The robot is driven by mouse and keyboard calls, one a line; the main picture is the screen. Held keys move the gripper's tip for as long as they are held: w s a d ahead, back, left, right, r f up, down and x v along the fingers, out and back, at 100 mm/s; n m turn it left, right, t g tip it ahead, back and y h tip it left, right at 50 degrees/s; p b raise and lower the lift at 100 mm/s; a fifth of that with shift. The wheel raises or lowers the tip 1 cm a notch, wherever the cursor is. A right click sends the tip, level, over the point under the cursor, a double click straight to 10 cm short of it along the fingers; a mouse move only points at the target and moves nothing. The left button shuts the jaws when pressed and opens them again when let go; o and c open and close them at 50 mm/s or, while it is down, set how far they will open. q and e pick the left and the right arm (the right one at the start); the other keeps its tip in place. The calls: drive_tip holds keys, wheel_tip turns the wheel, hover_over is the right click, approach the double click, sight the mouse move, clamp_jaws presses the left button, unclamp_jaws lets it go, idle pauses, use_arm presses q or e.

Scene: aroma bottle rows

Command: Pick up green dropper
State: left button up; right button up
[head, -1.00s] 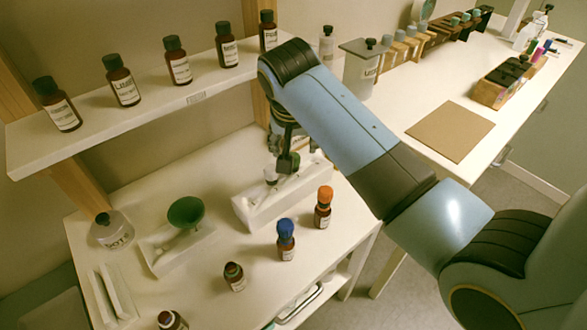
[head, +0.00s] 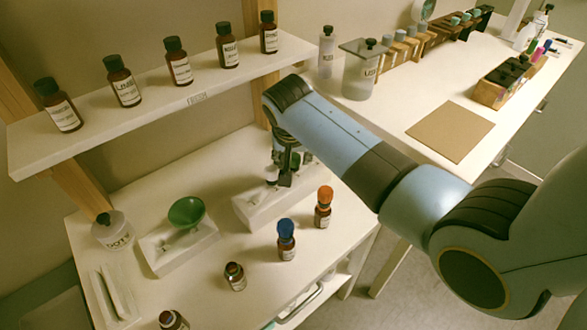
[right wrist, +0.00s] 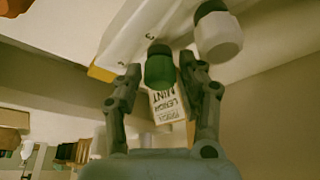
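The green dropper (right wrist: 159,68) shows in the right wrist view between the two fingers of my right gripper (right wrist: 160,72), with a gap visible on each side. The right gripper is open. In the head view my right gripper (head: 284,178) points down over the white holder (head: 258,212), and a bit of green (head: 296,160) shows beside its fingers. The gripper partly hides what stands in the holder. My left gripper is not in view.
A blue-topped bottle (head: 286,242) and an orange-topped bottle (head: 323,210) stand just in front of the holder. A green bowl (head: 186,212) sits to its left. A shelf (head: 150,108) with several brown bottles runs above.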

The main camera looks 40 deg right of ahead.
drive_tip(key=shift+c, duration=1.4)
wheel_tip(320, 180, up, 10)
